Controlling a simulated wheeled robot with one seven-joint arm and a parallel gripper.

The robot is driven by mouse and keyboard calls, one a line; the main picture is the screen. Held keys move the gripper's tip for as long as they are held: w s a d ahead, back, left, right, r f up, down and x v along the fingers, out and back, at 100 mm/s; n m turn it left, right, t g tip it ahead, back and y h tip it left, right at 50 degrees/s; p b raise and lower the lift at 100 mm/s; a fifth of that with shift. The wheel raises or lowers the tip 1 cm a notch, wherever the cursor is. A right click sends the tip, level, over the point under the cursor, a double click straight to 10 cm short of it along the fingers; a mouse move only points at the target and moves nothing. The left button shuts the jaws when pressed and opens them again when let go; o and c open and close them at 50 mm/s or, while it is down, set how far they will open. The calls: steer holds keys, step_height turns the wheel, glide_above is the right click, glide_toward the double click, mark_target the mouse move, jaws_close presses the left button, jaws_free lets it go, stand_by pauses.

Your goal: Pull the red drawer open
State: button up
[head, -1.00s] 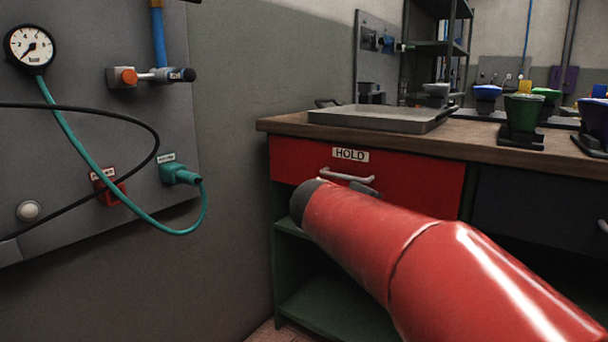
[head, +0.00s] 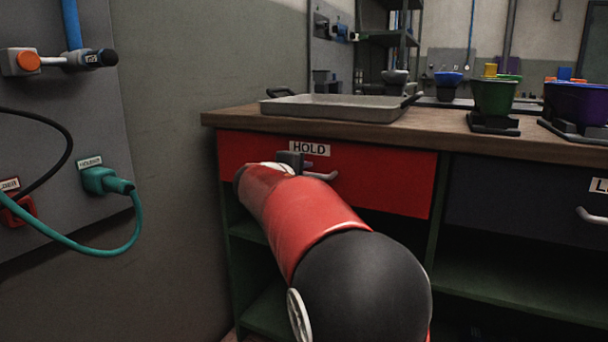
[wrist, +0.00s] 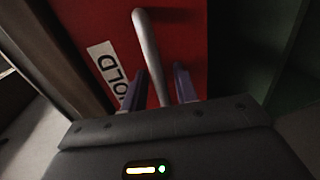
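The red drawer (head: 395,182) with its HOLD label sits under the left end of the wooden bench top and looks shut. Its light metal bar handle (head: 322,175) is partly hidden by my arm in the head view. My gripper (head: 293,160) is at the drawer front, mostly hidden behind my red arm. In the wrist view, my gripper (wrist: 163,88) is open, with one finger on each side of the handle (wrist: 148,50). Gaps show between the handle and both fingers. The red drawer front (wrist: 185,40) lies just beyond.
A metal tray (head: 335,107) rests on the bench top (head: 440,133) above the drawer. Green and purple cups stand further right. A dark drawer (head: 520,205) is to the right. A wall panel with a teal hose (head: 100,180) stands at the left. Open green shelving lies below.

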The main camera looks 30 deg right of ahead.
steer(key=shift+d, duration=0.1)
jaws_close()
stand_by(0.3)
